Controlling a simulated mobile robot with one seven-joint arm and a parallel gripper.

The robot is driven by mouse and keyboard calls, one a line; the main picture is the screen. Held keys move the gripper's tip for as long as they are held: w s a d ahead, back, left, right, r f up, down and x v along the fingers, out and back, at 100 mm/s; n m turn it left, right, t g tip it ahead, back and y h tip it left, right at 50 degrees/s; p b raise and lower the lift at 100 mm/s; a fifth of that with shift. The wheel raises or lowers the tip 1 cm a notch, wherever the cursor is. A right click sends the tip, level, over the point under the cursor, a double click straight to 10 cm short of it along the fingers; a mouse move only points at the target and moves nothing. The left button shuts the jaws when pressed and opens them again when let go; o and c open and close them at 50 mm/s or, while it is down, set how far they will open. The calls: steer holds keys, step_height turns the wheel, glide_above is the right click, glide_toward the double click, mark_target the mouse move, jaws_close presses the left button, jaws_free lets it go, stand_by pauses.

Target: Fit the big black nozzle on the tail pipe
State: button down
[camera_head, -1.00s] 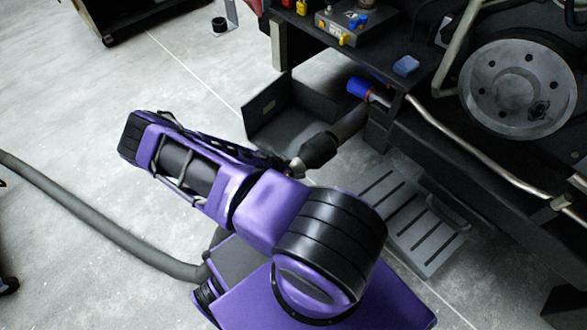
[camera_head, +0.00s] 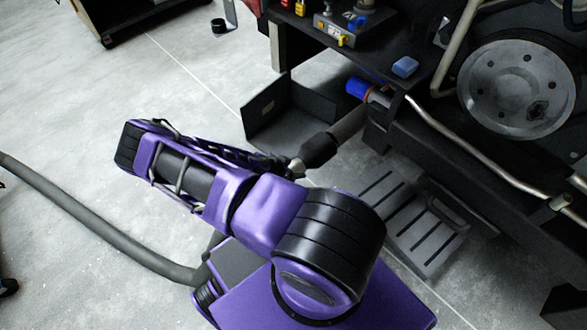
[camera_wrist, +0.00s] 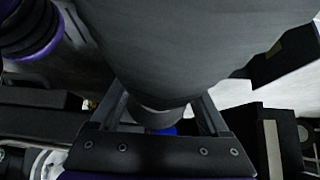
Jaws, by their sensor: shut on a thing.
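The nozzle shows in the wrist view as a large dark grey round body (camera_wrist: 195,50) that fills the upper middle and narrows away from me. My gripper (camera_wrist: 160,103) is shut on it, with one finger on either side. In the head view the nozzle (camera_head: 347,125) shows as a dark cylinder beyond my wrist, slanting up to the right. The tail pipe (camera_head: 379,97) is a short silver stub under the vehicle's edge, with a blue and red end. The nozzle's far end lies close below it; I cannot tell whether they touch.
A grey hose (camera_head: 100,232) lies across the floor at left. A dark open box (camera_head: 292,113) stands left of the pipe. A slotted grey plate (camera_head: 410,235) lies below the vehicle. A blue block (camera_head: 405,67) sits on the ledge above. The left floor is mostly clear.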

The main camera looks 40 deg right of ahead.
mark_target(304, 160)
steer(key=shift+d+r, duration=0.1)
steer(key=shift+d, duration=0.15)
steer(key=shift+w+d, duration=0.15)
steer(key=shift+d, duration=0.65)
steer(key=shift+d, duration=0.15)
stand_by(0.5)
steer(key=shift+w+d, duration=0.1)
steer(key=shift+d, duration=1.2)
steer(key=shift+d, duration=0.1)
steer(key=shift+w+d, duration=0.1)
steer(key=shift+d, duration=1.3)
steer(key=shift+w+d+f, duration=0.1)
steer(key=shift+d+f, duration=0.1)
steer(key=shift+d, duration=0.95)
